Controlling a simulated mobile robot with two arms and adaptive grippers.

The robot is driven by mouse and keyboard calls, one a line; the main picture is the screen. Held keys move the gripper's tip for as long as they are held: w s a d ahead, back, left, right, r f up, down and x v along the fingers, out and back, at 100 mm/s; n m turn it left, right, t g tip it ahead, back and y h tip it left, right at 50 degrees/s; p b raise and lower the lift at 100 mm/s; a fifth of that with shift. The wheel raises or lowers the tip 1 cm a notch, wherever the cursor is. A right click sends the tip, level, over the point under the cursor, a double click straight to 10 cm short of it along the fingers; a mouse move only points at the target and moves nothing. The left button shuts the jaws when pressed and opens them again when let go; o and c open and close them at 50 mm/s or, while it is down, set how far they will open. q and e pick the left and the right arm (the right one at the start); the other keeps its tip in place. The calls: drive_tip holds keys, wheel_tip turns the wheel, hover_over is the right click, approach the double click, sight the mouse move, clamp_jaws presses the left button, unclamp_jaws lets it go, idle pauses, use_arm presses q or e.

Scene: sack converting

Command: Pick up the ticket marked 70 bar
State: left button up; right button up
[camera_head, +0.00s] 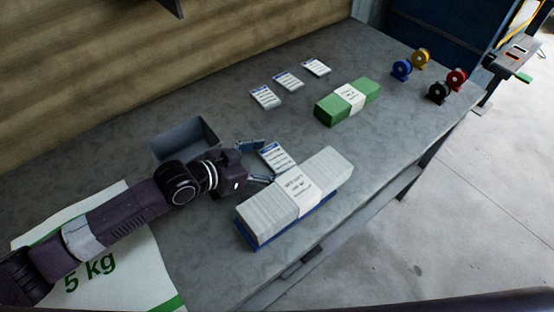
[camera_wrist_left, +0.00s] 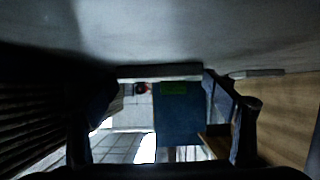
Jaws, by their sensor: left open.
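Several white tickets with blue headers lie on the grey table. One ticket (camera_head: 277,157) is right at my left gripper. Three more, a left one (camera_head: 265,97), a middle one (camera_head: 288,81) and a right one (camera_head: 317,67), form a row farther back. Their print is too small to read, so I cannot tell which says 70 bar. My left gripper (camera_head: 260,161) is open and low over the table, its fingers pointing at the nearest ticket. The left wrist view shows that ticket edge-on as a pale strip (camera_wrist_left: 160,71) between the fingertips. My right gripper is out of view.
A white banded stack (camera_head: 323,170) on a blue base stands close in front of the gripper. A green banded bundle (camera_head: 366,89) lies farther right. A grey open bin (camera_head: 184,136) is behind my wrist. A 5 kg sack (camera_head: 125,262) lies under my arm. Coloured spools (camera_head: 438,92) stand at the far right.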

use_arm(q)
drive_tip(key=shift+c, duration=0.4)
drive_tip(key=c, duration=0.8)
drive_tip(key=shift+c, duration=0.3)
drive_tip(key=shift+r, duration=0.1)
